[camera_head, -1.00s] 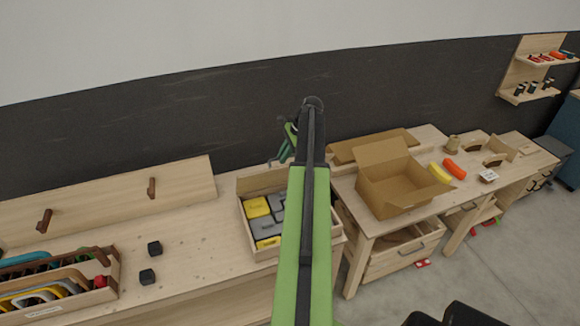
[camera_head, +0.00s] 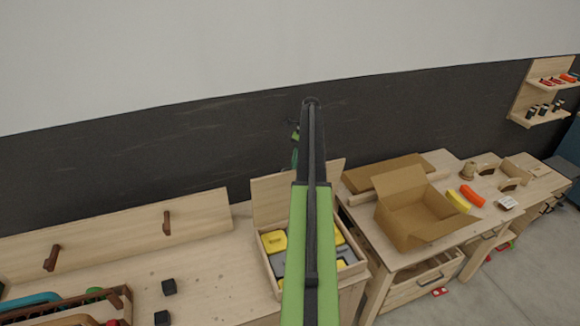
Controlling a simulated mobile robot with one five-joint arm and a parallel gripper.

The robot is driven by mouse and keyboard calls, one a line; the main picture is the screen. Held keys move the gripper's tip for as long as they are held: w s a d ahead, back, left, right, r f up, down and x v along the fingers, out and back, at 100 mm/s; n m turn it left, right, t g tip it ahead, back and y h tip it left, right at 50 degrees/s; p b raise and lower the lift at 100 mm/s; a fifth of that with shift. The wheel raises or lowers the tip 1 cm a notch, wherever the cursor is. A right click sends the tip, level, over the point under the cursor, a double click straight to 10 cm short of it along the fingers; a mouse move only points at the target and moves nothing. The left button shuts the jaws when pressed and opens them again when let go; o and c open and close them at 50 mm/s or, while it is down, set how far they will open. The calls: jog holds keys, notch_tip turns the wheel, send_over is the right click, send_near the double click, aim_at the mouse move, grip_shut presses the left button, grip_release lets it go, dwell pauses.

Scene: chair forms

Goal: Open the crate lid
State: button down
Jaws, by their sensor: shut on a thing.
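The wooden crate (camera_head: 277,282) stands on the bench at the centre, with yellow and grey blocks in it. Its lid (camera_head: 270,200) stands raised along the crate's back side, showing its broad pale face, and the crate's top is uncovered. My green and black arm crosses in front and hides the middle of both lid and crate. My gripper (camera_head: 295,158) shows only in part, left of the arm, at the lid's upper edge. It is shut on the lid there; its fingertips are mostly hidden.
An open cardboard box (camera_head: 412,222) stands on the right-hand table, with a yellow piece (camera_head: 458,201) and an orange piece (camera_head: 472,195) beside it. Two black cubes (camera_head: 169,286) lie left of the crate. A tool tray (camera_head: 75,303) sits at lower left. The dark wall is close behind.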

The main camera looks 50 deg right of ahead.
jog(key=shift+s+d, duration=0.1)
jog(key=shift+d, duration=0.05)
jog(key=c, duration=1.5)
grip_release()
jog(key=shift+s+d, duration=0.1)
jog(key=shift+s, duration=0.05)
jog(key=shift+o, duration=0.2)
